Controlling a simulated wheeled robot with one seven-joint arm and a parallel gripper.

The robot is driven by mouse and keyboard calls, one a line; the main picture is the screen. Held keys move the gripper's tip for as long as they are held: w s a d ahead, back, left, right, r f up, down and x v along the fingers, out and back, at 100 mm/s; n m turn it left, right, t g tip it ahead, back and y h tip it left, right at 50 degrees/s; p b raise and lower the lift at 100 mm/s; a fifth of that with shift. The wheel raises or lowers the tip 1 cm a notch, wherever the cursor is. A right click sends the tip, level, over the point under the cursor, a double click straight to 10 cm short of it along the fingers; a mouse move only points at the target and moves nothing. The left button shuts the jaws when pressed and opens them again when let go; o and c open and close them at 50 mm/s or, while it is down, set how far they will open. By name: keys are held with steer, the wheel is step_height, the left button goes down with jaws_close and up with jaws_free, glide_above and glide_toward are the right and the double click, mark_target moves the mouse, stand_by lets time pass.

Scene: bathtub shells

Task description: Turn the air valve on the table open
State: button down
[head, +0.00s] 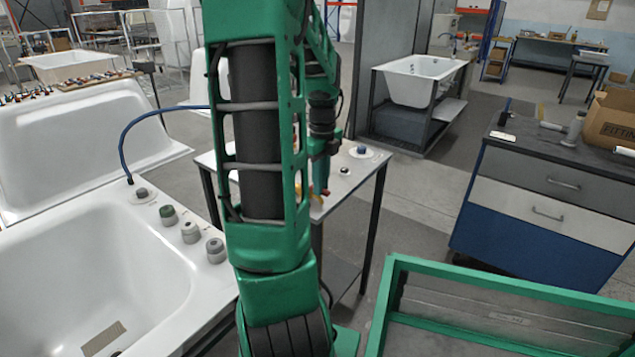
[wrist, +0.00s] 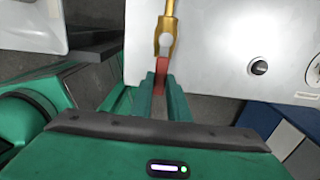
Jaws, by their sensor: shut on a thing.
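The air valve shows in the wrist view as a brass body (wrist: 166,40) with a red lever handle (wrist: 161,67). It is at the near edge of the small white table (wrist: 215,35). My gripper (wrist: 162,84) is shut on the red handle, one green finger on each side of it. The handle lies roughly in line with the brass body in the wrist view. In the head view, my arm hides most of the valve; only a little of its brass (head: 317,201) shows beside the gripper.
A black knob (wrist: 259,67) stands on the table to the right of the valve. A white bathtub shell (head: 110,260) is at the left. A green frame (head: 490,283) stands at the lower right, and a blue drawer cabinet (head: 520,222) is behind it.

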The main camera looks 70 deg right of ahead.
steer(key=c, duration=1.7)
jaws_free()
steer(key=shift+r, duration=0.1)
step_height(320, 180, up, 11)
steer(key=shift+f, duration=0.15)
steer(key=shift+w+a, duration=0.1)
steer(key=w+a+f+n, duration=0.1)
steer(key=w+a+n, duration=0.4)
steer(key=a+n, duration=0.3)
steer(key=w+a+f+n, duration=0.1)
steer(key=w+a+n, duration=0.3)
steer(key=a+n, duration=0.4)
steer(key=a+f+n, duration=0.1)
steer(key=a+n, duration=0.4)
steer(key=s+a+f+n, duration=0.1)
steer(key=a+f+n, duration=0.1)
steer(key=a+n, duration=0.4)
steer(key=s+a+f+n, duration=0.1)
steer(key=a+n, duration=0.4)
steer(key=n, duration=0.1)
steer(key=shift+a+f, duration=0.3)
steer(key=shift+a, duration=0.1)
